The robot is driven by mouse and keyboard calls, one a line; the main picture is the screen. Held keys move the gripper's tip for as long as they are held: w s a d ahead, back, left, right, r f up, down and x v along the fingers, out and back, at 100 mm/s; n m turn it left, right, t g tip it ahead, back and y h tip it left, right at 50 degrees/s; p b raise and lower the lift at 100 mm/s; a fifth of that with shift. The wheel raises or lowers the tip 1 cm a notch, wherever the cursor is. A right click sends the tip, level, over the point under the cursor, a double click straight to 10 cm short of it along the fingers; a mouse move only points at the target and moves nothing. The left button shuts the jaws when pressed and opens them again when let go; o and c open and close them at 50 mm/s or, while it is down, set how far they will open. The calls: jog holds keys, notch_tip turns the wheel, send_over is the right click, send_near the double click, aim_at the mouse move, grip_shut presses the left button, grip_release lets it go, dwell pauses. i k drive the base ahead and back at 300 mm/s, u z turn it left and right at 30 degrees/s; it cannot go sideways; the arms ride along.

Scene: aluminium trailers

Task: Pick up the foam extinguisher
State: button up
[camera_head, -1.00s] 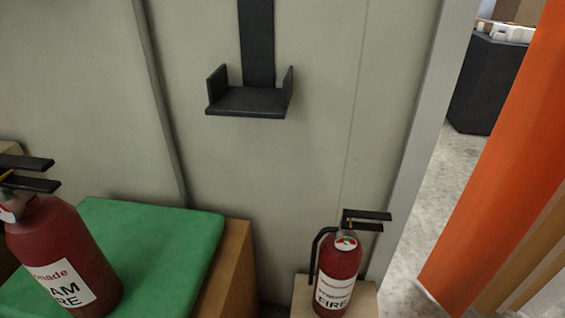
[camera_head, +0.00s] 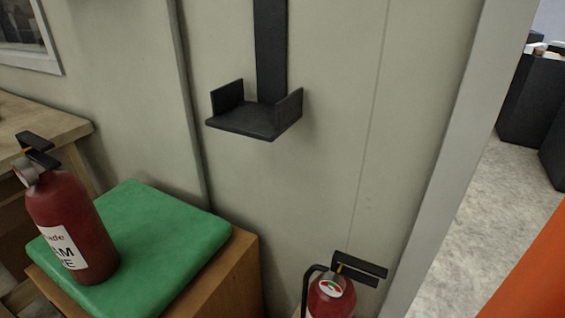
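The foam extinguisher (camera_head: 72,225) is a red cylinder with a black handle and a white label that partly reads "AM" and "RE" or similar. It stands upright on a green cushion (camera_head: 165,225) on a wooden box at the left. A second red extinguisher (camera_head: 331,296) with a black handle, hose and round gauge stands at the bottom right, its lower part cut off by the frame edge. My gripper is not in view.
An empty black wall bracket (camera_head: 255,118) hangs on the grey wall above and between the extinguishers. A wooden table (camera_head: 45,125) is at the left. A doorway with open floor (camera_head: 475,225) and an orange panel (camera_head: 535,270) is at the right.

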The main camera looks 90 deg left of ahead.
aim_at(59, 204)
jog(key=u, duration=4.35)
jog(key=i, duration=0.5)
jog(key=k, duration=1.3)
jog(key=u, duration=0.65)
jog(key=i, duration=1.2)
jog(key=z, duration=0.1)
